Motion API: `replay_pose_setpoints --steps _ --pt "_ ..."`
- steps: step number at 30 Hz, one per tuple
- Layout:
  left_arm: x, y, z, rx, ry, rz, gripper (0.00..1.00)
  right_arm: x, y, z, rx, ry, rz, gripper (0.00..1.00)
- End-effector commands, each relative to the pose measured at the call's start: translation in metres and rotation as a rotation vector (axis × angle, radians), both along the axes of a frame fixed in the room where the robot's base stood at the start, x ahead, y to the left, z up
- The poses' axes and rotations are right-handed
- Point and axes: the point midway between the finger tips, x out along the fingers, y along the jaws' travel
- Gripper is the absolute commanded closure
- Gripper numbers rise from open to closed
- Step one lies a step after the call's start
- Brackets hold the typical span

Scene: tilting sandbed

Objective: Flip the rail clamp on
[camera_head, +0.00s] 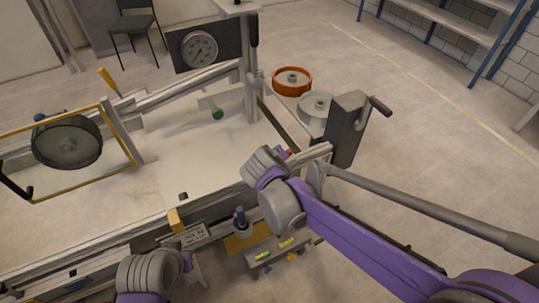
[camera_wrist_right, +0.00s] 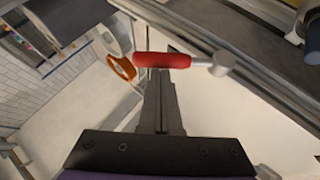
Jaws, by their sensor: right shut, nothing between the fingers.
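The rail clamp's red handle (camera_wrist_right: 163,60) lies across the middle of the right wrist view. Its grey metal pivot (camera_wrist_right: 222,64) is at its right end, against the rail. My right gripper (camera_wrist_right: 160,76) is shut and empty, with its fingertips at the red handle in the picture. I cannot tell whether they touch it. In the head view only a small red bit of the handle (camera_head: 289,152) shows beside my right wrist, which hides the rest. The right fingers are not clear there. A grey and purple part of my left arm shows at the bottom, but its fingers do not.
The sandbed (camera_head: 165,145) fills the left and middle, with a framed drum (camera_head: 67,143) above it. A crank post (camera_head: 347,125) and an orange wheel (camera_head: 292,80) stand just beyond the rail. A dial (camera_head: 199,50) is at the back. The floor at right is open.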

Motion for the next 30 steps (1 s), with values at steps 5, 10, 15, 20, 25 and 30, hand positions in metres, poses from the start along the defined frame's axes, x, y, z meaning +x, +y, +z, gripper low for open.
replay_pose_setpoints --steps 5,10,15,20,25,30 --pt "-0.002 0.0 -0.004 0.0 0.003 0.0 1.0 0.004 -0.014 -0.009 0.135 0.057 -0.006 1.0" --pt "-0.003 0.0 -0.008 0.0 0.006 0.0 1.0 0.007 -0.02 -0.016 0.237 0.1 -0.004 1.0" --pt "-0.005 0.0 -0.012 0.0 0.009 0.0 1.0 0.009 -0.023 -0.021 0.24 0.102 0.0 1.0" --pt "-0.005 0.0 -0.013 0.0 0.01 0.0 1.0 0.01 -0.025 -0.024 0.239 0.103 0.0 1.0" --pt "-0.005 0.0 -0.014 0.0 0.01 0.0 1.0 0.01 -0.026 -0.025 0.238 0.102 0.0 1.0" --pt "-0.006 0.0 -0.014 0.0 0.01 0.0 1.0 0.01 -0.027 -0.025 0.238 0.101 -0.001 1.0"
